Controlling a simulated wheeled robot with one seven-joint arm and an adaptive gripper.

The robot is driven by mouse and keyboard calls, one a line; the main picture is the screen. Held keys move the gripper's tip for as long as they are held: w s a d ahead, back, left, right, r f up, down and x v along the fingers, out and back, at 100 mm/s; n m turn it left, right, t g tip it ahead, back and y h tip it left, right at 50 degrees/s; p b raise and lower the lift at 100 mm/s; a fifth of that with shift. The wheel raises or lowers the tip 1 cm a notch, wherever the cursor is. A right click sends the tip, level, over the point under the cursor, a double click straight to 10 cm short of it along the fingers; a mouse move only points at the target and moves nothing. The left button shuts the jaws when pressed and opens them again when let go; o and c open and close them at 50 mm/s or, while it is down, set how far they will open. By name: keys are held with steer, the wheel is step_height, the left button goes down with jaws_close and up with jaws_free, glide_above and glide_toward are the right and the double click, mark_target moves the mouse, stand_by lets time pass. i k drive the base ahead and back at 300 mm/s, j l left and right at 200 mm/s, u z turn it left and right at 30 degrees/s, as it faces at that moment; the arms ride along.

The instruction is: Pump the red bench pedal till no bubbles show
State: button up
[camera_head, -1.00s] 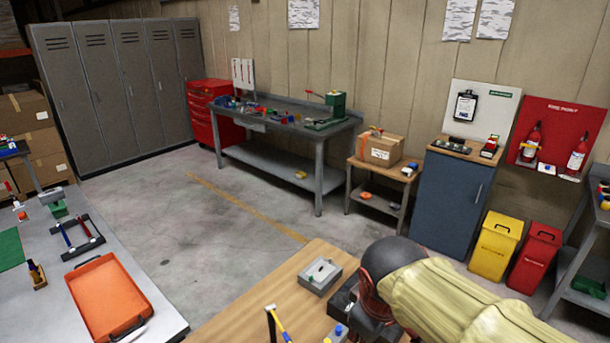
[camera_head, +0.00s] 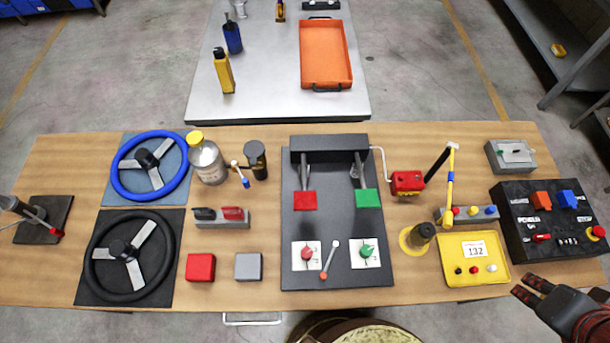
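The red pedal (camera_head: 305,201) hangs on a grey arm in a dark pedal frame (camera_head: 331,277) in the middle of the wooden bench. A green pedal (camera_head: 367,198) hangs beside it on the right. A thin pale line runs from the frame to a small red box (camera_head: 407,182). I cannot make out any bubbles at this size. My gripper (camera_head: 520,287) is over the bench's front right edge, well right of the red pedal and touching nothing I can see. Its fingers lie close together in this view, so their opening is unclear.
Steering wheels (camera_head: 163,164), a bottle with a yellow cap (camera_head: 207,162) and small blocks stand left of the frame. A yellow box marked 132 (camera_head: 473,280) and a black switch panel (camera_head: 520,246) stand right. An orange tray (camera_head: 325,78) lies on the table behind.

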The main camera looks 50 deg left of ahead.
mark_target(304, 200)
steer(key=j+u, duration=0.1)
steer(key=u, duration=2)
